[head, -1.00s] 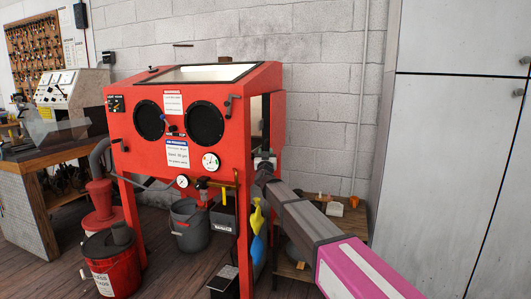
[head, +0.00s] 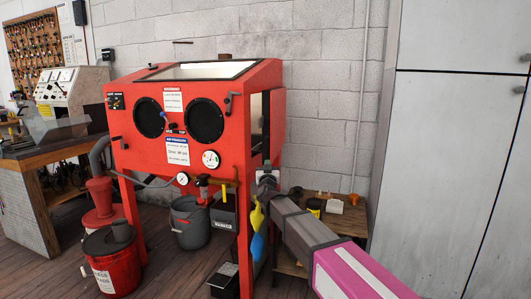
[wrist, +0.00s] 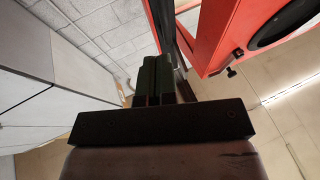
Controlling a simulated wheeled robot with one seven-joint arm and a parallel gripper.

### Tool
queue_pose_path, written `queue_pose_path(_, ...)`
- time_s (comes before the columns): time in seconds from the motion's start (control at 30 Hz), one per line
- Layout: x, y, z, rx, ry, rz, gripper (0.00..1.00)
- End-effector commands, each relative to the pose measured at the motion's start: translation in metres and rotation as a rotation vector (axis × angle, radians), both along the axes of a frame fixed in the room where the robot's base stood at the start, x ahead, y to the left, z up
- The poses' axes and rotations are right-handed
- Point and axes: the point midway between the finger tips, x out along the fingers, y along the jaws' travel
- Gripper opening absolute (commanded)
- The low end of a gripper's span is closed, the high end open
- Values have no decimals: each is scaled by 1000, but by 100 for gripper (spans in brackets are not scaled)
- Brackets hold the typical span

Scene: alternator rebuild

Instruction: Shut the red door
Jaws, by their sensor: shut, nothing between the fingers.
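The red blast cabinet (head: 232,130) stands against the grey block wall. Its right side has an opening (head: 257,118) with a pale and dark interior. The red door (head: 277,125) shows as a narrow upright panel at the right of this opening, standing open. My gripper (head: 267,168) is shut and empty, low by the door's bottom edge. In the wrist view the closed fingers (wrist: 153,68) point toward a red upright strip and the cabinet's red side (wrist: 215,40). I cannot tell whether the fingers touch the door.
A low wooden table (head: 350,222) with small items stands behind my arm. Grey lockers (head: 450,150) fill the right. A yellow and blue bottle (head: 257,230) is below the cabinet's right side. A grey bucket (head: 190,225) and a red bucket (head: 112,268) stand on the floor.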

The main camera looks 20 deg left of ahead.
Motion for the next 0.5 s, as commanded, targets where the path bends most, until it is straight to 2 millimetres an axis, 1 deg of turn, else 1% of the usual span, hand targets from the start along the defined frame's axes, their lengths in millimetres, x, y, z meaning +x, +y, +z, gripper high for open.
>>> queue_pose_path(0.03,5,-14,-9,-18,22,7,0)
queue_pose_path(0.07,9,-22,-15,-32,40,15,0)
queue_pose_path(0.13,18,-45,-34,-73,92,36,0)
queue_pose_path(0.27,34,-98,-80,-161,229,75,0)
queue_pose_path(0.3,38,-115,-94,-186,275,83,0)
queue_pose_path(0.37,42,-142,-116,-222,349,93,0)
queue_pose_path(0.4,43,-160,-130,-245,400,97,0)
queue_pose_path(0.47,44,-188,-152,-276,479,100,0)
queue_pose_path(0.5,43,-208,-166,-296,535,99,0)
